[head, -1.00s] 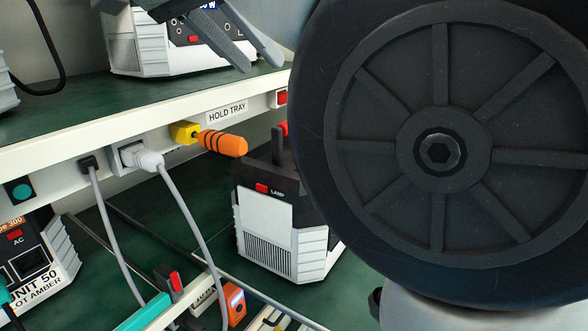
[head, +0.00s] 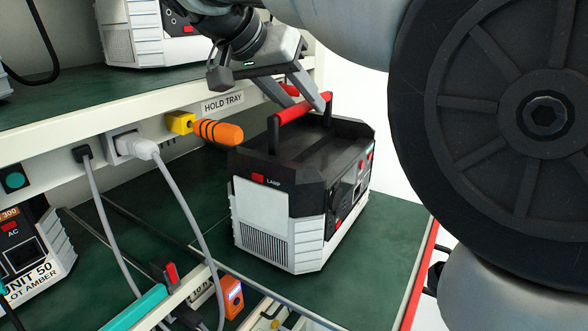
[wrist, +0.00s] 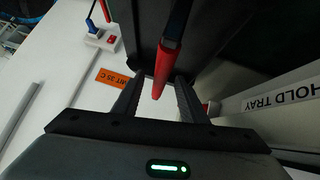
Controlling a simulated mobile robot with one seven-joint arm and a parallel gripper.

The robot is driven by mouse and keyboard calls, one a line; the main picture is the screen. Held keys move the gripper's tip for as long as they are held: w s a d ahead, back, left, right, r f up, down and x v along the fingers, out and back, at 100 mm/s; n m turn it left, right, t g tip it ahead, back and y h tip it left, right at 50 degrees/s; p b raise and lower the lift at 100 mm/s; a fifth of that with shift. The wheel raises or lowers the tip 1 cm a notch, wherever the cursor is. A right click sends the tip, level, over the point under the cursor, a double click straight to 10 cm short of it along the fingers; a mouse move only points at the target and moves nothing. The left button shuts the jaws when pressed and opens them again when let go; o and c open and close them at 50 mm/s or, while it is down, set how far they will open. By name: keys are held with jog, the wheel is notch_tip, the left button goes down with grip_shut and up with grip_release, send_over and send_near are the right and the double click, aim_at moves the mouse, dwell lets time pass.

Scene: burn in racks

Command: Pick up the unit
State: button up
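The unit (head: 300,210) is a black and white box with a lamp panel and a red top handle (head: 303,109). It stands on the green lower shelf under the hold tray label. My gripper (head: 307,103) is at the handle, at the right part of its red bar. In the wrist view the red handle (wrist: 162,70) runs between the two fingers of my gripper (wrist: 157,100), with gaps seen on both sides. The fingers look open and not pressed on it. The underside of the grip is hidden in the head view.
Another unit (head: 30,250) stands at left. Green shelf is free right of the unit.

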jog(key=shift+x, duration=1.1)
grip_shut()
dwell(0.5)
jog(key=shift+w+r, duration=0.1)
jog(key=shift+r, duration=0.25)
